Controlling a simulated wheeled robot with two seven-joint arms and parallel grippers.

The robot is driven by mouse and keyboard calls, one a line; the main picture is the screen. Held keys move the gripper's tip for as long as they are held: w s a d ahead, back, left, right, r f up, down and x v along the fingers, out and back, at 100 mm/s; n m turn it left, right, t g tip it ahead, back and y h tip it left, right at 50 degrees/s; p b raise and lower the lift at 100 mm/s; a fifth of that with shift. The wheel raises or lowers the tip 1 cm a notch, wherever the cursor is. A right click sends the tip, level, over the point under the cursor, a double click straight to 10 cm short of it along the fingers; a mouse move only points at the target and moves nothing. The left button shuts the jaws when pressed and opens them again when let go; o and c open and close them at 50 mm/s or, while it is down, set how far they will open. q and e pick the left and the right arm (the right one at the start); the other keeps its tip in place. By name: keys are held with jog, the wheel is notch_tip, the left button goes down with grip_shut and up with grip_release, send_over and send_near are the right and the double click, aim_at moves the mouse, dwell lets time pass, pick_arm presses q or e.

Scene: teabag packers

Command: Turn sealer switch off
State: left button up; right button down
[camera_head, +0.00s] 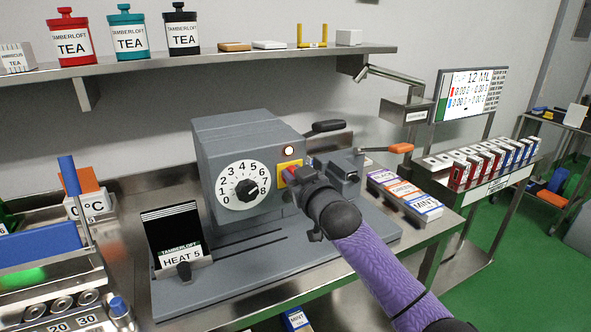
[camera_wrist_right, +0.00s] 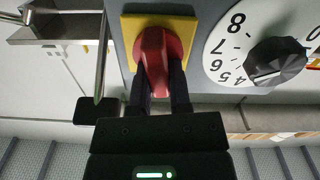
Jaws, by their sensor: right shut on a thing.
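The sealer (camera_head: 244,138) is a grey box-shaped machine on the metal bench. Its white dial (camera_head: 226,188) has numbers, and a round lamp (camera_head: 288,151) above the switch glows. The sealer switch is a red knob (camera_wrist_right: 158,52) on a yellow plate (camera_wrist_right: 129,30), which also shows in the head view (camera_head: 282,178). My right gripper (camera_wrist_right: 161,85) is shut on the red knob, one finger on each side. In the head view my right gripper (camera_head: 297,187) hides most of the knob. My left gripper is not in view.
A black card reading HEAT 5 (camera_head: 172,236) stands left of the sealer. A black-handled lever (camera_head: 325,127) and an orange-handled lever (camera_head: 388,148) are near my right arm. Labelled boxes (camera_head: 402,190) lie right of it. A shelf (camera_head: 220,57) with tea tins runs above.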

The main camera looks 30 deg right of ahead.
jog(key=n+p, duration=0.2)
jog(key=n, duration=0.1)
jog(key=shift+a+n, duration=0.2)
jog(key=shift+n, duration=0.1)
jog(key=n, duration=0.1)
jog(key=n+p, duration=0.1)
jog(key=n, duration=0.1)
jog(key=shift+a+f+n, duration=0.15)
jog(key=shift+a+n, duration=0.05)
jog(key=shift+n, duration=0.1)
jog(key=n, duration=0.5)
jog(key=f+n+p, duration=0.1)
jog(key=n, duration=0.2)
jog(key=shift+a, duration=0.15)
jog(key=shift+f+n, duration=0.1)
jog(key=shift+n, duration=0.4)
